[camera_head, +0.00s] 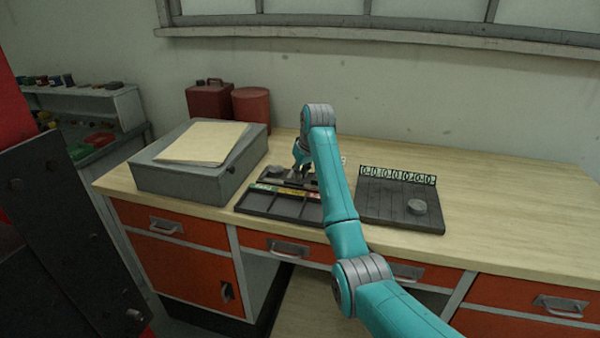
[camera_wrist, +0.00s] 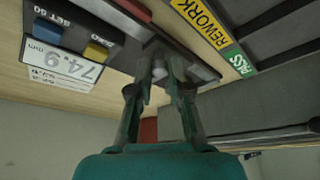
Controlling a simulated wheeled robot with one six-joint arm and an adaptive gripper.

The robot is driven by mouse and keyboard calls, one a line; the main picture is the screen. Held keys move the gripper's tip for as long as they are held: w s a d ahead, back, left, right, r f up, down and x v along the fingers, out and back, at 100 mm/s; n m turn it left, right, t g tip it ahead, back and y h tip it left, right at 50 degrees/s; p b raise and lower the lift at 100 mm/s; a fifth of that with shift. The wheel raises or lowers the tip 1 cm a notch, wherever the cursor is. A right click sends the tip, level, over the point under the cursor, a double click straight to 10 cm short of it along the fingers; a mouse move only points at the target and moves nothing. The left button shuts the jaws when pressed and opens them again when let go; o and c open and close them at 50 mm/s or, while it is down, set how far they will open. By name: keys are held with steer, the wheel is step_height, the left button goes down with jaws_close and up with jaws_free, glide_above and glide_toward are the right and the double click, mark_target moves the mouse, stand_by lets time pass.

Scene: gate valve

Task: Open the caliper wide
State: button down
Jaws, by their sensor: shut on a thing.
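My gripper (camera_head: 301,165) is over the workbench, at the back edge of the dark tray. In the wrist view its two fingers (camera_wrist: 159,68) are closed around a small dark part of the caliper (camera_wrist: 190,62), a dark bar on the bench. Beside the fingers is a readout (camera_wrist: 65,60) showing 74.9 mm, with a blue and a yellow button. The fingers and arm hide much of the caliper, so I cannot tell how far its jaws stand apart. In the head view it is mostly hidden.
The dark compartment tray (camera_head: 262,205) has coloured strips, including PASS (camera_wrist: 238,62) and REWORK (camera_wrist: 203,22). A dark grooved board (camera_head: 385,205) bears a grey disc (camera_head: 417,207). A grey box (camera_head: 185,178) with a folder stands left. The bench's right side is clear.

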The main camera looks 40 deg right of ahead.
steer(key=shift+w+a, duration=0.1)
steer(key=shift+w, duration=0.05)
steer(key=c, duration=1.1)
jaws_free()
steer(key=v, duration=0.7)
steer(key=shift+r, duration=0.2)
